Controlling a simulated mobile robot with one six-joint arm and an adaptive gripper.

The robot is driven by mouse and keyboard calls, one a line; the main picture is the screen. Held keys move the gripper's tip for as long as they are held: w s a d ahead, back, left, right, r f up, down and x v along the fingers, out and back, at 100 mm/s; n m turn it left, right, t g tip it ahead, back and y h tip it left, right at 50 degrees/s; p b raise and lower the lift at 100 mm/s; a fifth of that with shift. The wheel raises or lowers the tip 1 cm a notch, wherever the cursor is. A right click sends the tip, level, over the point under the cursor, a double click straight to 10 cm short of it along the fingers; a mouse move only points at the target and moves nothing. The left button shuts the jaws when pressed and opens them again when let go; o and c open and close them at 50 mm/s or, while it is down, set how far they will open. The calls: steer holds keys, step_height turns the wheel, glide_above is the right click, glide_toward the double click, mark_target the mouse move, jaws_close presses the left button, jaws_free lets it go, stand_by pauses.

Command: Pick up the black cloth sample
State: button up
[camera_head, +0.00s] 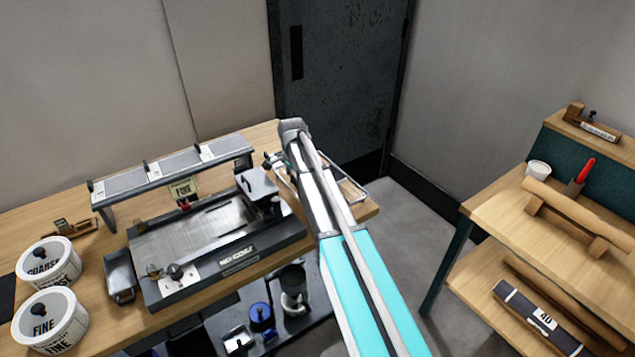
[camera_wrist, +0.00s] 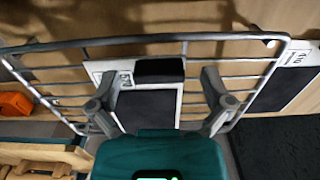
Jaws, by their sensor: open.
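A white-framed sample card (camera_wrist: 98,68) lies on a wire rack (camera_wrist: 110,41) in the wrist view. It carries a black cloth square (camera_wrist: 146,106) and a black raised block (camera_wrist: 158,69) at its far edge. My gripper (camera_wrist: 160,78) is open, with one finger on each side of the black block and nothing clearly held. I cannot tell whether the fingers touch the card. My wrist housing hides the near part of the card. In the head view, the wire rack (camera_head: 357,189) shows at the table's right end, and my arm hides the card.
A second dark sample with a white label (camera_wrist: 299,56) lies to the right. An orange object (camera_wrist: 14,104) is at the left. In the head view, a coating machine (camera_head: 200,238) and a raised shelf of grey panels (camera_head: 172,163) stand left of my arm.

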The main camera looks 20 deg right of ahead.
stand_by(0.4)
steer(key=c, duration=1.2)
steer(key=shift+r, duration=0.15)
steer(key=shift+c, duration=0.2)
steer(key=shift+r+p, duration=0.95)
steer(key=shift+p, duration=0.1)
steer(key=s+a+r+p, duration=0.3)
steer(key=s+r+p, duration=0.8)
steer(key=s, duration=0.2)
steer(key=shift+s, duration=0.35)
steer(key=shift+s+f, duration=0.1)
